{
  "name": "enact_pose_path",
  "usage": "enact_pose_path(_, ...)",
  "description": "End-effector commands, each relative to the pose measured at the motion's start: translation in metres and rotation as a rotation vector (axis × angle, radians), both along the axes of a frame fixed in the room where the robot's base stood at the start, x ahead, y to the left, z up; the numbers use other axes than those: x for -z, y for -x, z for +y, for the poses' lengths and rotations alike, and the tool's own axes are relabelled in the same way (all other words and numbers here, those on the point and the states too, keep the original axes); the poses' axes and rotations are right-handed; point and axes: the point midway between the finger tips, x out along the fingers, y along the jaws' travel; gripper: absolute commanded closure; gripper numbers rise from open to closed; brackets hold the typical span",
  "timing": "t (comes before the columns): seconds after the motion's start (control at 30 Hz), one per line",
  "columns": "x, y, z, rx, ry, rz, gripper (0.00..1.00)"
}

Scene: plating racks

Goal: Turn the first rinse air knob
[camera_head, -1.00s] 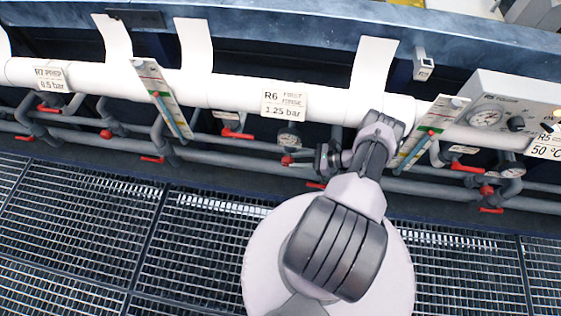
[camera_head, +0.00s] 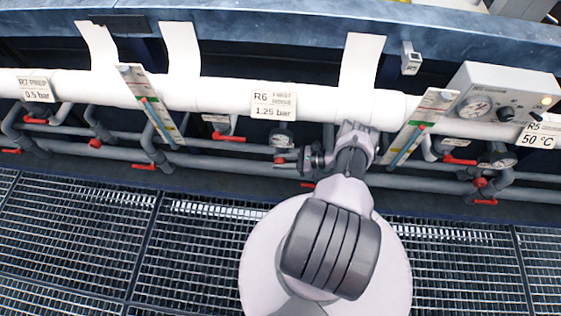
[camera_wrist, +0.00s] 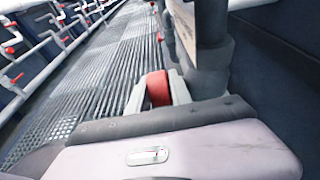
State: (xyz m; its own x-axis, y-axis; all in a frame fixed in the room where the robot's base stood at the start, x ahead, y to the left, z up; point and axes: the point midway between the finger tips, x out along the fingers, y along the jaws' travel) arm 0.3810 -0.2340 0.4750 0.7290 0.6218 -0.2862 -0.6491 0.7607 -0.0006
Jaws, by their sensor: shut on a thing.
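The red first rinse air knob (camera_wrist: 158,88) sits between the two pale fingers of my gripper (camera_wrist: 160,92) in the wrist view. The gripper is shut on it, and the fingers cover its sides. In the head view, my gripper (camera_head: 300,159) is at the pipes below the R6 FIRST RINSE sign (camera_head: 274,104), which reads 1.25 bar. A bit of red shows there at the gripper's tip, under a round gauge (camera_head: 281,135). The knob's turn angle cannot be told.
A white pipe (camera_head: 210,92) runs above the valves. Slanted flow tubes (camera_head: 150,105) stand on either side, and a grey control box (camera_head: 500,95) is at right. Other red handles (camera_head: 230,138) line the lower pipes. Grating (camera_head: 70,230) covers the floor.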

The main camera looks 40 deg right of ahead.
Motion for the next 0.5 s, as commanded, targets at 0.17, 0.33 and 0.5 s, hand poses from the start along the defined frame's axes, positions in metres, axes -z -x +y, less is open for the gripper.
enact_pose_path(0.17, -0.0002, 0.0007, 0.0001, 0.0, -0.024, -0.03, 1.0)
enact_pose_path(0.33, -0.0004, 0.0008, 0.0001, 0.0, -0.024, -0.028, 1.0)
enact_pose_path(0.5, -0.0004, 0.0008, 0.0001, -0.001, -0.024, -0.028, 0.65)
